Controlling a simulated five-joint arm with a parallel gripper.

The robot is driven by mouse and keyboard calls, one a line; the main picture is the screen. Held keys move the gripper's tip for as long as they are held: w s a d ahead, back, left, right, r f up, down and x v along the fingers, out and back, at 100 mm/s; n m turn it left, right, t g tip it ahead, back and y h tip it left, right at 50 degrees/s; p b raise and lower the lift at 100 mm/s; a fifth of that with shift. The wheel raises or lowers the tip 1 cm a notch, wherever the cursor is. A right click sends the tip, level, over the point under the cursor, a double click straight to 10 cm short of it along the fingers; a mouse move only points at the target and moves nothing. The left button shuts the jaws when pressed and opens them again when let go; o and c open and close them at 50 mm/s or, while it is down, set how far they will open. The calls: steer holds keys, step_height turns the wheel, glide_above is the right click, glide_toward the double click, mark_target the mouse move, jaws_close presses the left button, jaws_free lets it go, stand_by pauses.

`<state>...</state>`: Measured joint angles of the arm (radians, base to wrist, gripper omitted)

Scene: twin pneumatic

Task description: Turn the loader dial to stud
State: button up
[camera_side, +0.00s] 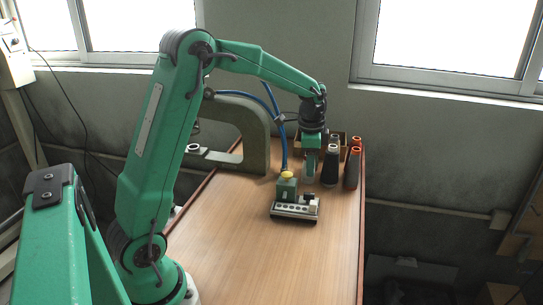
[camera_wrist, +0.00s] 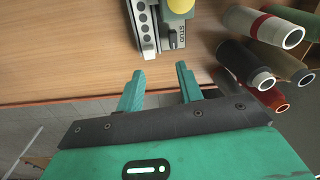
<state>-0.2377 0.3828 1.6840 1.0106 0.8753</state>
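The loader (camera_side: 296,208) is a small green and pale unit on the table, with a row of dark dots along its front and a yellow round knob (camera_side: 287,175) on top. In the wrist view the loader (camera_wrist: 145,28) is cut off by the top edge, and the yellow knob (camera_wrist: 181,5) shows only in part. I cannot tell where the dial points. My gripper (camera_wrist: 160,70) is open and empty, its two green fingertips apart and short of the loader. In the side view my gripper (camera_side: 310,170) hangs behind and right of it.
Dark, pale and orange-topped spools (camera_side: 352,168) stand close to the right of my gripper; several show in the wrist view (camera_wrist: 245,65). A grey-green C-shaped frame (camera_side: 252,130) and a blue hose (camera_side: 276,110) stand at the back. The front of the wooden table (camera_side: 270,262) is clear.

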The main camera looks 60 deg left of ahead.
steer(key=m, duration=0.1)
glide_above(309, 194)
steer(key=shift+g, duration=0.4)
step_height(309, 194, down, 5)
steer(key=shift+w+a+r, duration=0.1)
steer(key=shift+r, duration=0.05)
steer(key=shift+f, duration=3.9)
steer(key=shift+c, duration=0.5)
jaws_close()
